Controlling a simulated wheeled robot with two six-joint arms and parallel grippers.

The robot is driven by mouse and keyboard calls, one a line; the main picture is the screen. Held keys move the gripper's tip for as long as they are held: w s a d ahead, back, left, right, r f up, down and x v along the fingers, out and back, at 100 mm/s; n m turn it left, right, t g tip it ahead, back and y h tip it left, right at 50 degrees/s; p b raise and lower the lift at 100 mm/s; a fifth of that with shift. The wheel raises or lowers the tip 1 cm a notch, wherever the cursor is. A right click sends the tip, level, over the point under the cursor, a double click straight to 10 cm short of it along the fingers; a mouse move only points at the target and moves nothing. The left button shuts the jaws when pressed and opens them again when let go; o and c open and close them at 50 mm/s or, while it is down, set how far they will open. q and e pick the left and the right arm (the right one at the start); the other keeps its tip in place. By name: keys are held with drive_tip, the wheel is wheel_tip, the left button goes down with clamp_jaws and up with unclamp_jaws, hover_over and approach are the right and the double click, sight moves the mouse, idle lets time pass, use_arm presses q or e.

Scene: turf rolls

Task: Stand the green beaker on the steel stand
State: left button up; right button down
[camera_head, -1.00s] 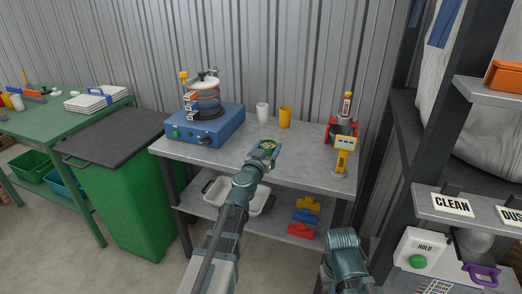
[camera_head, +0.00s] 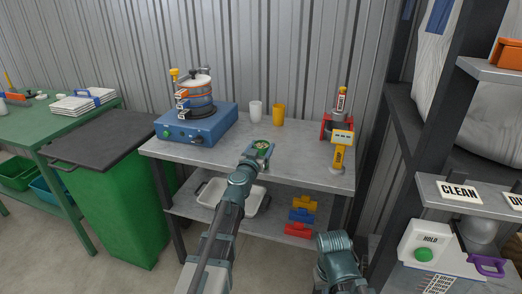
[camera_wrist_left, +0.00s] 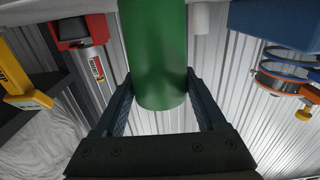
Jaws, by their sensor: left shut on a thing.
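The green beaker (camera_wrist_left: 158,55) is between the two fingers of my left gripper (camera_wrist_left: 160,82), which is shut on it. In the head view only the beaker's top (camera_head: 261,144) shows, at the end of my left gripper (camera_head: 262,152), over the front part of the grey table. Whether its base touches the table is hidden. A red holder with a grey metal cylinder (camera_head: 339,123) stands at the table's back right; I cannot tell whether this is the steel stand. My right arm shows at the bottom, but its gripper's fingers are not visible.
A green bin (camera_head: 125,210) stands left, a dark rack right. The table's middle right is bare.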

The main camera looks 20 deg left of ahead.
use_arm(q)
drive_tip(key=shift+f, duration=0.25)
drive_tip(key=o, duration=1.6)
drive_tip(key=shift+r, duration=0.1)
drive_tip(key=shift+c, duration=0.2)
drive_tip(key=shift+r, duration=0.15)
drive_tip(key=shift+s, duration=0.15)
drive_tip(key=s, duration=1.1)
drive_tip(key=shift+s+a, duration=0.2)
drive_tip(key=shift+s, duration=0.15)
